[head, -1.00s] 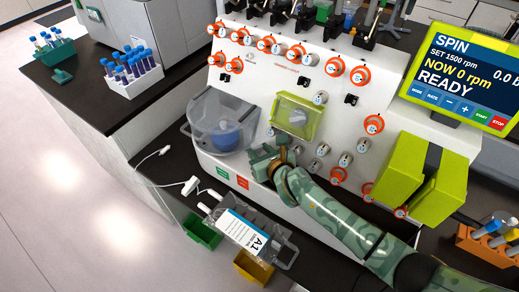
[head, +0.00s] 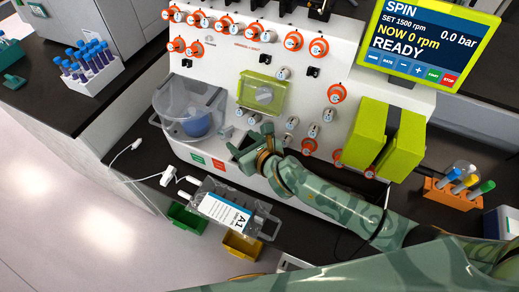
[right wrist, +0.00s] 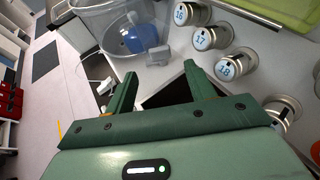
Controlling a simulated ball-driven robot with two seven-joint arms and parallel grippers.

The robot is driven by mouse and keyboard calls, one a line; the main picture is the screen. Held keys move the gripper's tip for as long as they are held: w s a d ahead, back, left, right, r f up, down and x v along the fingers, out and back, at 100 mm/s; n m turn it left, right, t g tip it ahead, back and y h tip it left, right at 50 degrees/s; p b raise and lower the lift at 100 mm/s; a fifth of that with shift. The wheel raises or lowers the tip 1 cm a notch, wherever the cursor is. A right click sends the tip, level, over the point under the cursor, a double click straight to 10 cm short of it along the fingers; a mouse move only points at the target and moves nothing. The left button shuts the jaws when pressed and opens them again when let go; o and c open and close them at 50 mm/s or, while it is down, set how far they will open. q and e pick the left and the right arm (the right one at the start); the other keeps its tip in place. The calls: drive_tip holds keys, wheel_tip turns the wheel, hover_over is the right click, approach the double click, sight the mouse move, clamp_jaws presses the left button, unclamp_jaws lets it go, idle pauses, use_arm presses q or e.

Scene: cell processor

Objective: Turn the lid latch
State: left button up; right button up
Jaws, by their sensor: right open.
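A clear rounded bowl cover (head: 186,103) is on the left of the white machine's front, with a blue part (head: 197,123) inside. A small grey block, which looks like the latch (head: 226,131), sits at the cover's lower right edge. In the right wrist view the grey latch (right wrist: 158,55) is beside the blue part (right wrist: 138,38), ahead of the fingers. My right gripper (head: 250,139) is open and empty, just right of and below the latch. In the right wrist view its fingers (right wrist: 161,88) are spread, apart from the latch. My left gripper is not in view.
Numbered round silver knobs (right wrist: 212,38) stand close to the right finger. A lime-framed clear cover (head: 262,93) is above the gripper. A labelled A1 bag (head: 232,208) and green (head: 187,218) and yellow (head: 242,245) bins lie below. A lime clamp-like block (head: 370,132) is right.

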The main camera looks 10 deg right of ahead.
drive_tip(key=p+v, duration=0.1)
drive_tip(key=v, duration=0.8)
drive_tip(key=shift+s, duration=0.2)
